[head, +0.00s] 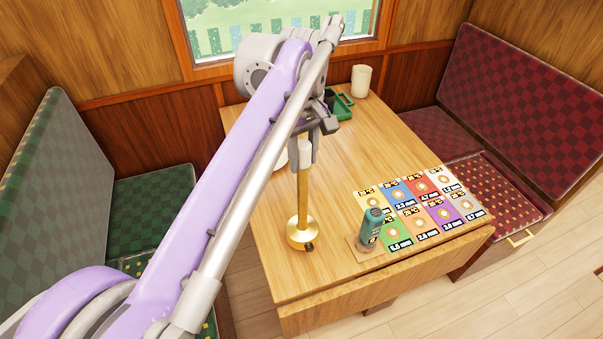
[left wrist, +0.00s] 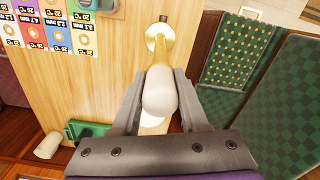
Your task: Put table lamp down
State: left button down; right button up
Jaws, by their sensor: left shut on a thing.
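The table lamp (head: 303,195) has a thin brass stem, a round brass base and a pale top. It is upright over the left front part of the wooden table (head: 345,160). My left gripper (head: 303,150) is shut on its pale upper end, with the arm reaching in from the left. In the left wrist view the pale top of the lamp (left wrist: 159,92) sits between the two fingers (left wrist: 158,80), with the brass base beyond. The base is at or very near the table top; I cannot tell whether it touches. My right gripper is not in view.
A teal bottle-like object (head: 371,228) stands on a small brown pad beside a coloured chart (head: 420,206), right of the lamp. A white cup (head: 361,80) and a green tray (head: 345,106) are at the back. A white item behind the arm is mostly hidden. Benches flank the table.

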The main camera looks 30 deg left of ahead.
aim_at(303, 171)
pick_arm(q)
jog(key=shift+f, duration=2.05)
jog(key=shift+w+f, duration=0.1)
jog(key=shift+c, duration=2.2)
grip_release()
notch_tip(303, 171, up, 12)
jog(key=shift+r+p, duration=0.1)
jog(key=shift+p, duration=0.55)
jog(key=s+d+f+m+t, duration=0.2)
jog(key=s+f+m, duration=0.4)
jog(key=f, duration=0.8)
jog(key=s+d+f+m+t, duration=0.3)
jog(key=s+f+m, duration=0.3)
jog(key=s+f, duration=0.4)
notch_tip(303, 171, down, 4)
jog(key=shift+s+d+f+m, duration=0.2)
jog(key=shift+d+m, duration=0.2)
jog(key=shift+d, duration=0.45)
jog(key=shift+w, duration=0.1)
